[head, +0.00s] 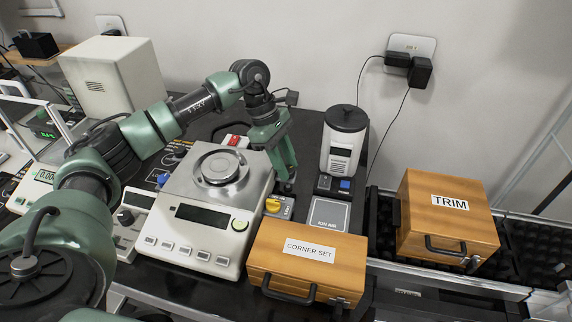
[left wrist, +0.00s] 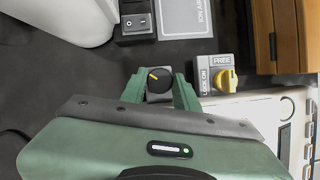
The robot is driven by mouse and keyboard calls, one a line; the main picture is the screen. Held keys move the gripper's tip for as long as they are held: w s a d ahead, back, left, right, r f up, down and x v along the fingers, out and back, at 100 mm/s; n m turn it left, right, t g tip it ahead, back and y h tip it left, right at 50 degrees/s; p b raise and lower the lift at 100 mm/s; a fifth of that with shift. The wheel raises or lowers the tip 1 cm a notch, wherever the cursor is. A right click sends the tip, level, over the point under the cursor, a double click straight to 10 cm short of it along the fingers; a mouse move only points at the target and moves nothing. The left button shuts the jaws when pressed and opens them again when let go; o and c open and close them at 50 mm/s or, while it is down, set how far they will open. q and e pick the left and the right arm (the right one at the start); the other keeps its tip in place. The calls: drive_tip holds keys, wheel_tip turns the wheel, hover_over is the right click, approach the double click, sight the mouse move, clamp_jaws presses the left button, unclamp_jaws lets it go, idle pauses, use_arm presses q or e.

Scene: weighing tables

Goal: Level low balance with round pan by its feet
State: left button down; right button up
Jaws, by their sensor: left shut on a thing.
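The low balance (head: 262,180) is cream, with a round metal pan (head: 220,167), a dark display and a green-ringed bubble level (head: 239,225) at its front right corner. My left gripper (head: 287,186) reaches down just beside the balance's back right side. In the left wrist view its fingers (left wrist: 159,88) are shut on a black knob (left wrist: 159,76) with a yellow mark, which seems to be a foot of the balance. The bubble's position is too small to tell. My right gripper is not in view.
A yellow lock knob (head: 273,205), marked LOCK ON and FREE, sits close to my left gripper. The CORNER SET box (head: 307,262) stands in front right. A white canister (head: 340,145) stands behind it, and the TRIM box (head: 446,225) farther right.

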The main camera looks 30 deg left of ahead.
use_arm(q)
drive_tip(key=shift+r, duration=0.1)
drive_tip(key=c, duration=1.1)
unclamp_jaws()
drive_tip(key=shift+o, duration=0.2)
drive_tip(key=v, duration=0.7)
drive_tip(key=shift+a+r+b, duration=0.25)
drive_tip(key=shift+r+b, duration=0.1)
drive_tip(key=shift+b, duration=0.05)
